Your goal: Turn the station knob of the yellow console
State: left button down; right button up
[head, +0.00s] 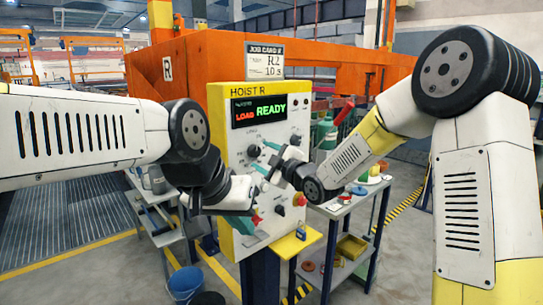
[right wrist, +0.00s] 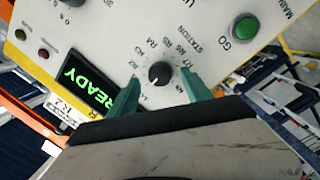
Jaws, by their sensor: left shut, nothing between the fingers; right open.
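The yellow console (head: 217,110), marked HOIST R, has a pale front panel and a display (head: 259,110) reading LOAD READY. In the right wrist view the station knob (right wrist: 159,73) is a small black dial ringed by printed labels. Its pale mark points down and slightly left. My right gripper (head: 266,157) is at the panel and open. In the right wrist view its teal fingers lie on either side of the knob; contact cannot be told. My left gripper (head: 246,213) is shut and empty before the panel's lower left. The station knob is hard to make out in the head view.
A job card (head: 265,60) above the console reads R2, 10 s. A green GO button (right wrist: 246,28) is near the station knob. A red button (head: 299,199) sits at the panel's lower right. A cart (head: 346,215) stands at right and a blue bucket (head: 186,284) below.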

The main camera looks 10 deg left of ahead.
jog(key=shift+x, duration=1.2)
jog(key=shift+c, duration=0.2)
grip_shut()
jog(key=shift+m, duration=0.4)
jog(key=m, duration=0.5)
jog(key=shift+g, duration=0.3)
jog(key=m, duration=0.5)
jog(key=shift+g+h, duration=0.3)
jog(key=shift+g, duration=0.1)
jog(key=shift+m, duration=0.3)
